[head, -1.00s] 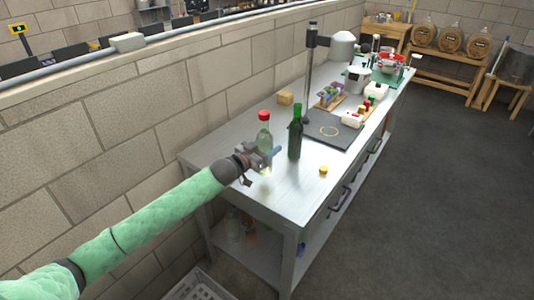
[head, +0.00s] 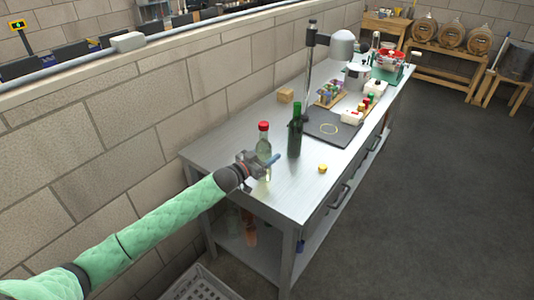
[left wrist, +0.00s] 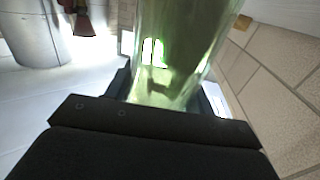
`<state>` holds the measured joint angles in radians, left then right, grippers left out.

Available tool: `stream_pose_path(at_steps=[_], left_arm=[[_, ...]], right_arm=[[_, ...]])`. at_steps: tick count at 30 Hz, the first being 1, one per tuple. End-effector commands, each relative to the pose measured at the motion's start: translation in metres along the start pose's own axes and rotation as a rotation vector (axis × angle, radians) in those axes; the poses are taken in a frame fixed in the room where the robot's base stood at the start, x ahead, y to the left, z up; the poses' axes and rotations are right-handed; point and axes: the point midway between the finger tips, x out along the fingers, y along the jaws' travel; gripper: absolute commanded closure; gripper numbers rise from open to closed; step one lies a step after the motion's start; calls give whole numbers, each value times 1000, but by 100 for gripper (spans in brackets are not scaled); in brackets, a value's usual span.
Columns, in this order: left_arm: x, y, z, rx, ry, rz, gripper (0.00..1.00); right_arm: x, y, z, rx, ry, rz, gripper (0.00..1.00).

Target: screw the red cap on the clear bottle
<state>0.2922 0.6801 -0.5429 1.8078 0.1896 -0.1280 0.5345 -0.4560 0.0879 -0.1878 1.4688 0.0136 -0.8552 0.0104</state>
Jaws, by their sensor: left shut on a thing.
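The clear bottle (head: 264,147) is upright near the left end of the metal bench, with the red cap (head: 263,126) at its top. Whether the cap is screwed tight cannot be told. My left gripper (head: 264,166) is shut around the bottle's lower part. In the left wrist view, the greenish see-through bottle (left wrist: 178,50) fills the space between the jaws; its top and the cap are out of that picture. Whether its base touches the bench is hidden by the gripper. My right gripper is not in view.
A dark green bottle (head: 295,135) stands close on the right. A yellow cap (head: 323,168) lies near the bench's front edge. Behind are a black mat (head: 346,137) below a stand, a wooden block (head: 286,96) and a rack of small items (head: 330,96). The bench's front left is clear.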

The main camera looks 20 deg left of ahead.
Motion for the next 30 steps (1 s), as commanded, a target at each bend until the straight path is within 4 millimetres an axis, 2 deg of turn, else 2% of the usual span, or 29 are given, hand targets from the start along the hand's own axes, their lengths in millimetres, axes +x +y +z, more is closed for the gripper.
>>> stream_pose_path(at_steps=[10, 11, 13, 24, 27, 30], left_arm=[[0, 0, 2, 0, 2, 0, 100], [0, 0, 2, 0, 0, 0, 41], [0, 0, 2, 0, 0, 0, 27], [0, 0, -1, 0, 1, 0, 25], [-9, 0, 3, 0, -1, 0, 25], [-23, 0, 4, 0, -1, 1, 25]], right_arm=[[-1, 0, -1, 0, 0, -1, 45], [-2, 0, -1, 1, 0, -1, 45], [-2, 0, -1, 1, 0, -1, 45], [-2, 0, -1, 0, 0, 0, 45], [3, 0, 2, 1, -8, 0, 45], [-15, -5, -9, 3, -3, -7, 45]])
